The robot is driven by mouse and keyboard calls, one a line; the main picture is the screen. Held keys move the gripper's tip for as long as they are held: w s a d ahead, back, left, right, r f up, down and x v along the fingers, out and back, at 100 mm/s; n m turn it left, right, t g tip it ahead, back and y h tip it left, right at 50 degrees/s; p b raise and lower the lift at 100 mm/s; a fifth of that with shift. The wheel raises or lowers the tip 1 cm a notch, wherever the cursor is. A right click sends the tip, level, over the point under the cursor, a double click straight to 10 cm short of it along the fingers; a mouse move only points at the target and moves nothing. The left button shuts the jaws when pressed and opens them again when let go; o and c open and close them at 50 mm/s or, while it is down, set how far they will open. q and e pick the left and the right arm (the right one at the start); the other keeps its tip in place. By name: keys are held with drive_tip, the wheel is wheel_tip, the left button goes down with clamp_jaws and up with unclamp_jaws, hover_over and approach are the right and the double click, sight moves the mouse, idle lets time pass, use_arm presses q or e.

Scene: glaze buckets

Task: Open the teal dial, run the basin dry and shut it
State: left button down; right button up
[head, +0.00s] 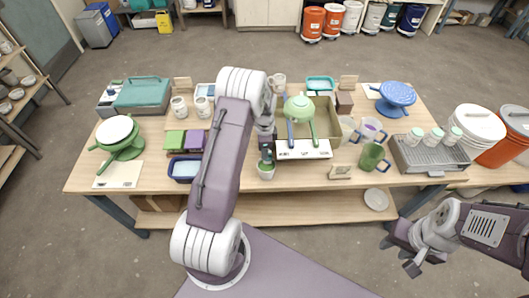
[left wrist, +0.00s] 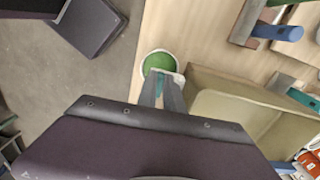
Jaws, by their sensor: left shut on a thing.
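My left gripper (head: 266,160) is shut on a small white-rimmed cup with green inside (head: 266,172) at the table's front edge. In the left wrist view the fingers (left wrist: 163,88) meet the rim of this cup (left wrist: 158,62). I cannot tell whether it touches the table. My right gripper (head: 401,256) is open and empty, in front of the table at the right. I cannot identify a teal dial. A dark-rimmed, pale blue basin (head: 185,169) stands left of my left arm, and a teal open tray (head: 320,83) stands at the back; which is the task's basin is unclear.
An open box (head: 334,130) with a green round thing and tool handles stands right of my left gripper. Green and purple blocks (head: 175,139), a teal case (head: 143,93), mugs (head: 371,155), a blue wheel (head: 397,93) and a grey rack (head: 430,157) crowd the table.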

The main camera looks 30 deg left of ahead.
idle(0.6)
use_arm(q)
drive_tip(key=c, duration=1.8)
unclamp_jaws()
drive_tip(key=shift+o, duration=0.2)
drive_tip(key=shift+w+r, duration=0.1)
drive_tip(key=shift+r, duration=0.3)
wheel_tip(320, 180, up, 8)
drive_tip(key=b, duration=0.2)
drive_tip(key=shift+r, duration=0.15)
